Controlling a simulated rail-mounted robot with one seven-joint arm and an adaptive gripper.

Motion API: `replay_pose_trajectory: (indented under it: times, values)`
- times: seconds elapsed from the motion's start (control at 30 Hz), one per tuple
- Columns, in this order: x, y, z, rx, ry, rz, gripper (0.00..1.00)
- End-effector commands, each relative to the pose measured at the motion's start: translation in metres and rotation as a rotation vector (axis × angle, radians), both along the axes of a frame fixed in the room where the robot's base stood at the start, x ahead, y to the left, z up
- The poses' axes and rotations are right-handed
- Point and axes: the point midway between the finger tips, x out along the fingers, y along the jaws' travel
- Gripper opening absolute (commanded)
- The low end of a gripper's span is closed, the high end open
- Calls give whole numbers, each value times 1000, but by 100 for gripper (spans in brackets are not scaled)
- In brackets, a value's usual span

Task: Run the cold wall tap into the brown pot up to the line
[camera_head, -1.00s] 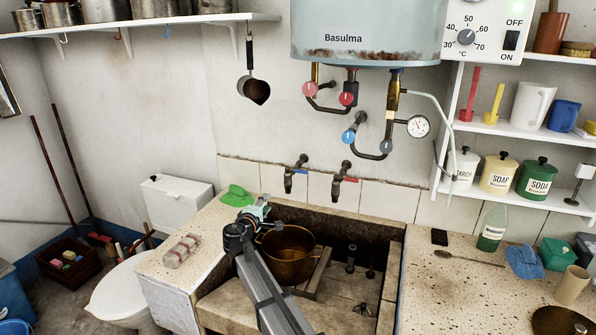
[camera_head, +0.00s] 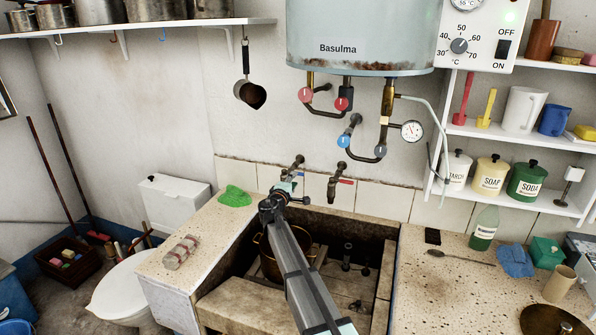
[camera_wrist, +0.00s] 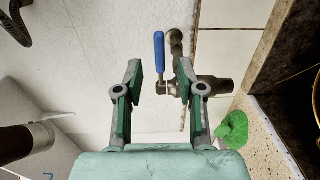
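The cold tap (camera_head: 297,162) is the left one of two wall taps. In the wrist view its blue lever (camera_wrist: 159,55) stands upright in line with the gap between my fingers, and its metal body (camera_wrist: 208,86) lies by the right finger. My gripper (camera_wrist: 160,88) is open and empty; in the head view it (camera_head: 286,186) is at the left tap, hiding its lower part. I cannot tell whether a finger touches the tap. The brown pot (camera_head: 268,262) stands in the trough below, partly hidden by my arm. Its fill line and any water are not visible.
The right tap (camera_head: 340,183) has a red lever. The stone trough (camera_head: 225,309) surrounds the pot. A green cloth (camera_head: 235,196) lies on the left ledge, with a wrapped bar (camera_head: 181,252) nearer. The heater's pipes and valves (camera_head: 348,141) hang above the taps.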

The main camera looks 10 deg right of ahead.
Motion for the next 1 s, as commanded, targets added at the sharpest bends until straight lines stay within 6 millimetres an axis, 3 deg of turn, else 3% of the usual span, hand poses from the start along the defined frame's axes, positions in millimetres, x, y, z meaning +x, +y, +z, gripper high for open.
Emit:
replay_pose_trajectory:
  times: [0.1, 0.3, 0.77, 0.9, 1.0]
  values:
    - [24, -11, 3, 1, 0, -1, 39]
    - [45, -24, 2, 0, 0, -1, 39]
    - [53, -29, 0, 1, 0, 0, 39]
    - [53, -29, 0, 1, 0, 0, 0]
    - [53, -29, 0, 1, 0, 0, 0]
